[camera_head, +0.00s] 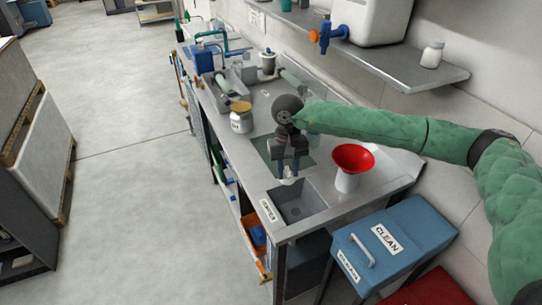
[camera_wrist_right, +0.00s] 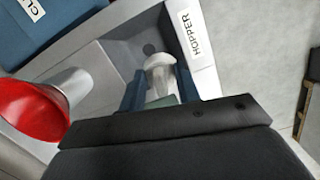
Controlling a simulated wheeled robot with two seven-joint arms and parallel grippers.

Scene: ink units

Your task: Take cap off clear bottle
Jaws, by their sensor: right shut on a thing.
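My right gripper (camera_head: 289,165) reaches in from the right and points down near the hopper basin (camera_head: 318,198) in the bench. It is shut on a small pale, translucent thing (camera_head: 289,181). In the right wrist view this thing (camera_wrist_right: 160,72) sticks out past the two blue fingers (camera_wrist_right: 160,92), over the basin. It looks like the clear bottle, but its held part is hidden and I cannot make out a separate cap. My left gripper is not in view.
A red funnel (camera_head: 353,158) on a white base stands right of the gripper. A blue box labelled CLEAN (camera_head: 398,245) is in front. A shelf (camera_head: 400,70) with a white bottle (camera_head: 432,55) hangs behind.

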